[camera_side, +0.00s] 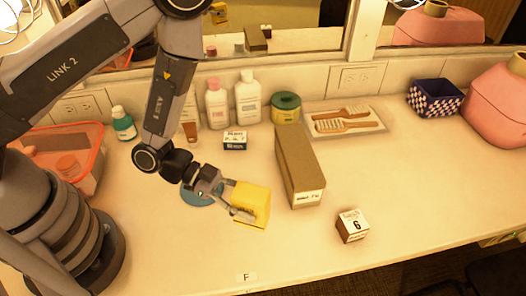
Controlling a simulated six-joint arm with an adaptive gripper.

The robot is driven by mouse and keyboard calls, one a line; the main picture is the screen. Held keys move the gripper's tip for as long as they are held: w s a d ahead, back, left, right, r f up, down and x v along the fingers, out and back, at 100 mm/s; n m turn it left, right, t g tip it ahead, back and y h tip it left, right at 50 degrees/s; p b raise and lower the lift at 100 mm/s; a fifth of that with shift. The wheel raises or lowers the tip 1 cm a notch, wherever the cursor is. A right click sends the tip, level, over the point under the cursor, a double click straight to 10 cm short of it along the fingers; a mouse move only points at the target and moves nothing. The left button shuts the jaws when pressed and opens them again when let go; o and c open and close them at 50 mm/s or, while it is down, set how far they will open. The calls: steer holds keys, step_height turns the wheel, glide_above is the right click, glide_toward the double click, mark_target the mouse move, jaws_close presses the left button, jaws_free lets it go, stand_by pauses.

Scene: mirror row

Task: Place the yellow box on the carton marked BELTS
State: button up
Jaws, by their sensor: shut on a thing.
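My gripper (237,208) is shut on the yellow box (253,206), left of the long brown carton. The yellow box is slightly tilted, and I cannot tell for sure how far it is above the counter. The long brown carton (297,162) lies on the counter in the middle, with a white label on its near end; the lettering is too small to read surely. The yellow box is apart from the carton in the picture.
A small box marked 6 (352,225) stands right of the carton. A blue disc (200,194) lies beneath my gripper. Bottles (247,100), a green-lidded jar (286,107) and a brush tray (378,118) line the back. An orange bin (88,165) is left. The right front counter is clear.

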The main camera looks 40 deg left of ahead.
steer(key=w+a+r+n+t+y, duration=0.1)
steer(key=w+r+n+t, duration=0.25)
steer(key=w, duration=0.65)
steer(key=w+a+r+n+t+y, duration=0.15)
steer(key=w+r, duration=0.35)
steer(key=w, duration=0.5)
glide_above(297, 152)
steer(key=shift+y, duration=0.35)
step_height(297, 152, down, 8)
steer(key=shift+r, duration=0.25)
steer(key=shift+f, duration=0.15)
steer(key=shift+f, duration=0.15)
steer(key=o, duration=1.2)
steer(key=shift+c, duration=0.2)
